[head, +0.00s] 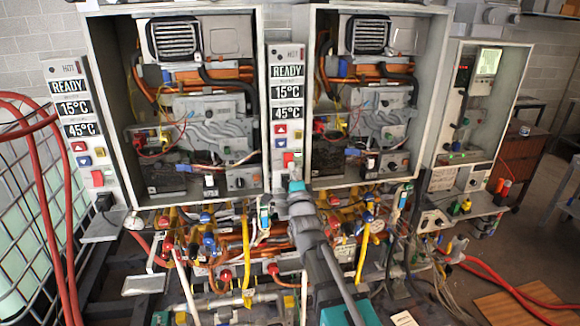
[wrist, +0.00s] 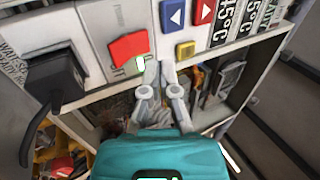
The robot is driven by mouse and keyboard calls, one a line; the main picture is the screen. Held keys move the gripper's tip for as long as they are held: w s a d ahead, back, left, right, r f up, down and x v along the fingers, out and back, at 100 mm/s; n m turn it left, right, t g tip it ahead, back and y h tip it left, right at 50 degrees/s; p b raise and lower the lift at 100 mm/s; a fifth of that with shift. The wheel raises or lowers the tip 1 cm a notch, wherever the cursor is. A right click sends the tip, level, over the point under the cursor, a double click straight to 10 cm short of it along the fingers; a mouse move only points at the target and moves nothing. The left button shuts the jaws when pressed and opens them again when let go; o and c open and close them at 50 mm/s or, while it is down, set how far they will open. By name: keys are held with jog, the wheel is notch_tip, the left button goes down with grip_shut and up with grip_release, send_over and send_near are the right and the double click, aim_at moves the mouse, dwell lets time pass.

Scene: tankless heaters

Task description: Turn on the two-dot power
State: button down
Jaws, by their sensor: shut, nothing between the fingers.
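A red rocker power switch (head: 289,159) sits near the bottom of the middle control panel (head: 287,55). It shows large in the wrist view (wrist: 127,47), with a small green-white patch at its edge. My gripper (head: 295,184) is just below that switch in the head view. In the wrist view my gripper (wrist: 160,70) is shut and empty, its tips close beside the switch; contact cannot be told. A second red switch (head: 97,178) is on the left control panel (head: 55,72). Dot marks on the panels are too small to read.
A blue arrow button (wrist: 173,14), a red arrow button (wrist: 203,10) and a yellow button (wrist: 185,49) are near the switch. A black plug (wrist: 55,80) is on its other side. Pipes and valves (head: 245,250) crowd the space below the open heater cabinets.

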jog(key=s+d, duration=0.2)
jog(key=s, duration=0.7)
jog(key=shift+d, duration=0.1)
dwell(0.4)
